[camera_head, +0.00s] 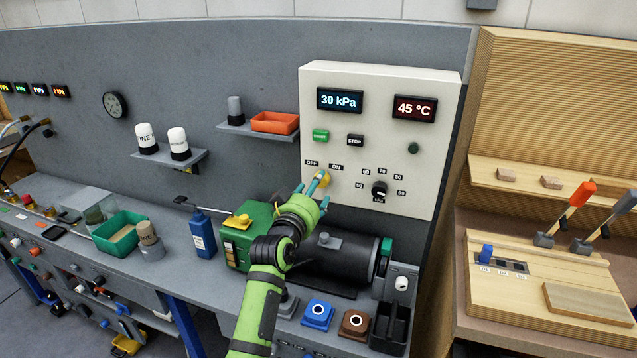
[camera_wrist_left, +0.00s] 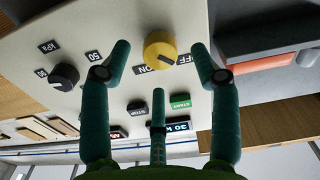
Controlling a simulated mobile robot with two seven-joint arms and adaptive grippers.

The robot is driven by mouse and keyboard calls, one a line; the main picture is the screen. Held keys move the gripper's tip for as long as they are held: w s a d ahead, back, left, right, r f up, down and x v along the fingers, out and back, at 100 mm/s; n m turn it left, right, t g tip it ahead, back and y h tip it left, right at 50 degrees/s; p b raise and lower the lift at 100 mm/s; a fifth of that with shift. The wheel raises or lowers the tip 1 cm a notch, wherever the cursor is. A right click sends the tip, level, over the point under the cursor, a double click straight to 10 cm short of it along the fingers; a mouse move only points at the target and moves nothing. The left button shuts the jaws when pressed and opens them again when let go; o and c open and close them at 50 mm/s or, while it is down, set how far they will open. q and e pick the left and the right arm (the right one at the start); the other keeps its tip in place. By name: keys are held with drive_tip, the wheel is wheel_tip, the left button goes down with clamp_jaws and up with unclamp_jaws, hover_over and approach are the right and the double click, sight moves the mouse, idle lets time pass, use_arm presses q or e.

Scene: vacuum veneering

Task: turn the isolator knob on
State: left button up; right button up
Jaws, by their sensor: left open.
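The yellow isolator knob (camera_head: 325,180) sits on the cream control panel (camera_head: 385,135), below the OFF and ON labels, partly hidden by my left gripper's fingers. It shows more fully in the left wrist view (camera_wrist_left: 160,53), where the picture is turned over. My left gripper (camera_head: 312,185) is in front of the knob, its fingers spread open. In the left wrist view, the two outer fingers lie on either side of the knob, and a third finger points towards it. I see no clear contact. The knob's exact pointer direction is hard to tell. My right gripper is not in view.
A black dial knob (camera_head: 379,189) with number labels is right of the yellow knob. The green START button (camera_head: 320,135) and black STOP button (camera_head: 355,140) are above. A black pump cylinder (camera_head: 345,258) and green box (camera_head: 245,235) stand below. A shelf with an orange tray (camera_head: 275,122) is left.

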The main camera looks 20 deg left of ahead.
use_arm(q)
drive_tip(key=shift+w, duration=1.5)
drive_tip(key=c, duration=1.1)
drive_tip(key=shift+c, duration=0.2)
drive_tip(key=shift+m, duration=0.4)
drive_tip(key=shift+m+p, duration=1.85)
drive_tip(key=shift+m, duration=6.65)
